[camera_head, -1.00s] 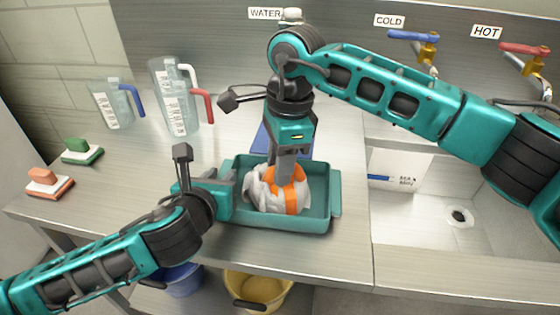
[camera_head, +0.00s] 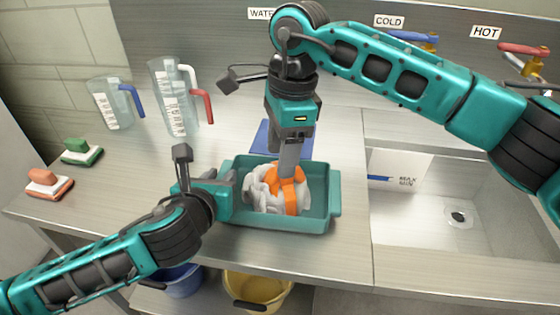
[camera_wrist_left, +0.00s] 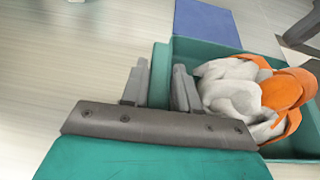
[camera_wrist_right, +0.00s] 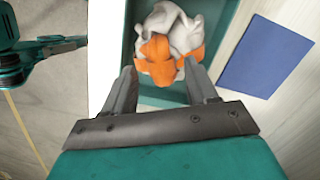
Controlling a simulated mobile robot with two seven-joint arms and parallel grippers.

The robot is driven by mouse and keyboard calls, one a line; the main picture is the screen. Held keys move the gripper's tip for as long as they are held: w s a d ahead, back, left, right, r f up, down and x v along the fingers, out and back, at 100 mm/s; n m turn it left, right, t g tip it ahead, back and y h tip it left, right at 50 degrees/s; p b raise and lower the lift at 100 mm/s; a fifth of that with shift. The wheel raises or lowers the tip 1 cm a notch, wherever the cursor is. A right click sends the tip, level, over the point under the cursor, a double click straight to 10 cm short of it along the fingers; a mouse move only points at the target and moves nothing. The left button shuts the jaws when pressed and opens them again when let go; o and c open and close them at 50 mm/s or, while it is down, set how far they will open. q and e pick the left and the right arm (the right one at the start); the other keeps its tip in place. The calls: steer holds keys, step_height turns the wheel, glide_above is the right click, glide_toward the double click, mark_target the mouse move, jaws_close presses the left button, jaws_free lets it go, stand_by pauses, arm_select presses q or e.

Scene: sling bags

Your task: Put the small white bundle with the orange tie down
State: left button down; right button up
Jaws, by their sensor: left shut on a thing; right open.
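The small white bundle with the orange tie (camera_head: 262,194) lies in the teal tray (camera_head: 335,208) on the counter. It also shows in the right wrist view (camera_wrist_right: 160,60). My right gripper (camera_head: 288,172) points down just above the bundle, its fingers open and apart; in the right wrist view (camera_wrist_right: 162,72) they stand at the near side of the orange tie, with no grip on it. My left gripper (camera_head: 226,184) is shut on the tray's left wall, one finger on each side, as the left wrist view (camera_wrist_left: 160,80) shows.
A blue mat (camera_head: 268,136) lies behind the tray. Clear jugs (camera_head: 172,100) stand at the back left, and a green brush (camera_head: 82,152) and an orange brush (camera_head: 48,184) lie far left. A sink (camera_head: 430,210) is at the right.

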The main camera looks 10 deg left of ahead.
step_height(320, 180, up, 9)
steer(key=shift+w+d, duration=0.2)
steer(key=shift+d, duration=0.25)
arm_select(q)
steer(key=c, duration=0.8)
jaws_free()
